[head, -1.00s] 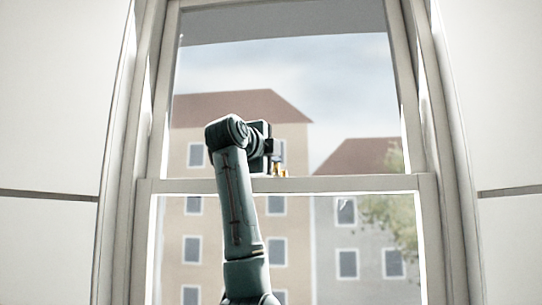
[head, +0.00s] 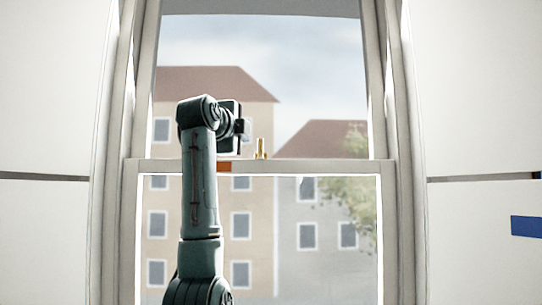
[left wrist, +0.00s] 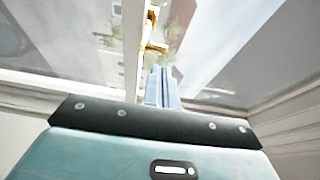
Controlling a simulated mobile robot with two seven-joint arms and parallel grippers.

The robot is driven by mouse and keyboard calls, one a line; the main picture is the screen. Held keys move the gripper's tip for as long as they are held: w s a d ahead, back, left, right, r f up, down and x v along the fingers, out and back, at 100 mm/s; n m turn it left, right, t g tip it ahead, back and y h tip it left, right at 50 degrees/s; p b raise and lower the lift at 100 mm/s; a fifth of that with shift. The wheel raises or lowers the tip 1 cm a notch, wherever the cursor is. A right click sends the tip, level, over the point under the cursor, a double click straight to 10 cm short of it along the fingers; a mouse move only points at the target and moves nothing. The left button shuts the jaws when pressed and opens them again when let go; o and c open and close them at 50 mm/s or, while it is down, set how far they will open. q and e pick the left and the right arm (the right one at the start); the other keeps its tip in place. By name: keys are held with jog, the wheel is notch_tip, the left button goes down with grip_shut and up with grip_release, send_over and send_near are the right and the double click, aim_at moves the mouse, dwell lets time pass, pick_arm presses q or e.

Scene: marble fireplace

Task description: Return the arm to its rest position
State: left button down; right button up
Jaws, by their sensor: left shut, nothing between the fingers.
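My left arm (head: 200,185) rises in front of the window in the head view, bent at the top. Its gripper (head: 241,130) points away toward the window, and its fingertips are mostly hidden behind the wrist. In the left wrist view the gripper fingers (left wrist: 163,88) are together with nothing between them. A brass window latch (head: 261,149) stands on the sash rail, right of the gripper and apart from it in the picture. The latch also shows beyond the fingertips in the left wrist view (left wrist: 152,46). My right gripper is not in view.
The sash rail (head: 320,167) crosses the window behind my arm. A small orange patch (head: 224,167) shows on the rail beside the arm; I cannot tell what it is. A blue strip (head: 526,227) is at the right edge. White walls flank the window.

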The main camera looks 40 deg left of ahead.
pick_arm(q)
jog(key=shift+w, duration=0.1)
